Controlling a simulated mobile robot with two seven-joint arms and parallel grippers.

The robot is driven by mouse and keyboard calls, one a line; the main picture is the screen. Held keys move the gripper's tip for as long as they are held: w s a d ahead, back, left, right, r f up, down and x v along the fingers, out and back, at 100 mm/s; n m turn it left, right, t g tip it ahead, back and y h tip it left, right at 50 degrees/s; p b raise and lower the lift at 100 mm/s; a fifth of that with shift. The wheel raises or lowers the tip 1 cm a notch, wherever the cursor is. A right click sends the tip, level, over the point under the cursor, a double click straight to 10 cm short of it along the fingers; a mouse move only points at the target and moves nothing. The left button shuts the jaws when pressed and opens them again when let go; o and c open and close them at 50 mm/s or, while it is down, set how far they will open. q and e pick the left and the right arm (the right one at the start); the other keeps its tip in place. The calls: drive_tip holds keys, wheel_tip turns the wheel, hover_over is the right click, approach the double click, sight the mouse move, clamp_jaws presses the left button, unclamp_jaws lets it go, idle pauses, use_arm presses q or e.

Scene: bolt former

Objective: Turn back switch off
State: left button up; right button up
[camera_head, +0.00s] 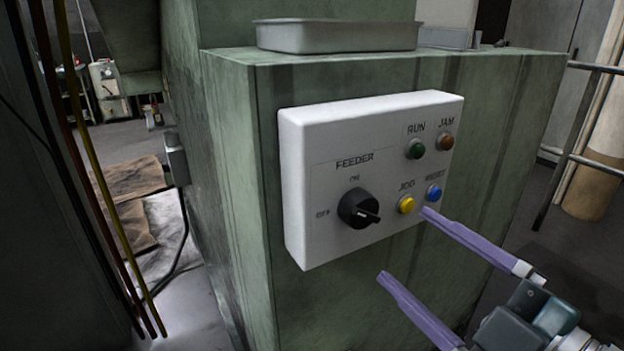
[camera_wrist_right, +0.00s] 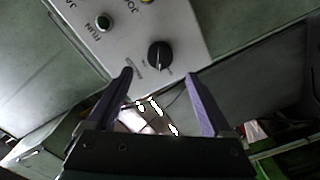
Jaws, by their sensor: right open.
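The black rotary switch (camera_head: 358,208) is on the white control panel (camera_head: 310,225), under the label FEEDER. ON is printed above the knob and OFF to its left. The knob's handle points to the right and slightly down, with a pale line at its end. My right gripper (camera_head: 401,243) is open and empty, its two purple fingers reaching toward the panel from the lower right. In the right wrist view the switch (camera_wrist_right: 159,56) shows just beyond the gap between the open fingertips (camera_wrist_right: 160,73). I see no clear contact. My left gripper is not in view.
The panel also bears a yellow JOG button (camera_head: 407,205), a blue button (camera_head: 434,193), a green RUN light (camera_head: 416,149) and an orange JAM light (camera_head: 446,142). It is fixed to a green machine housing (camera_head: 400,300). A metal tray (camera_head: 335,36) lies on top.

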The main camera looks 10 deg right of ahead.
sight(369, 217)
drive_tip(key=w+a+m+b, duration=0.1)
drive_tip(key=w+b, duration=0.1)
drive_tip(key=b, duration=0.1)
drive_tip(key=w+a+m+b, duration=0.1)
drive_tip(key=w+b, duration=0.1)
drive_tip(key=w, duration=0.1)
drive_tip(key=w+m+b, duration=0.1)
drive_tip(key=w+b, duration=0.1)
drive_tip(key=b, duration=0.1)
drive_tip(key=shift+w+a+f+b, duration=0.1)
drive_tip(key=shift+w+a+b, duration=0.25)
drive_tip(key=shift+w+a, duration=0.05)
drive_tip(key=m, duration=0.2)
drive_tip(key=shift+m, duration=0.3)
drive_tip(key=shift+s+r+m, duration=0.1)
drive_tip(key=shift+r+m, duration=0.2)
drive_tip(key=shift+m, duration=0.9)
drive_tip(key=shift+m+p, duration=0.65)
drive_tip(key=shift+m, duration=0.15)
drive_tip(key=shift+f+m, duration=0.2)
drive_tip(key=shift+m, duration=0.5)
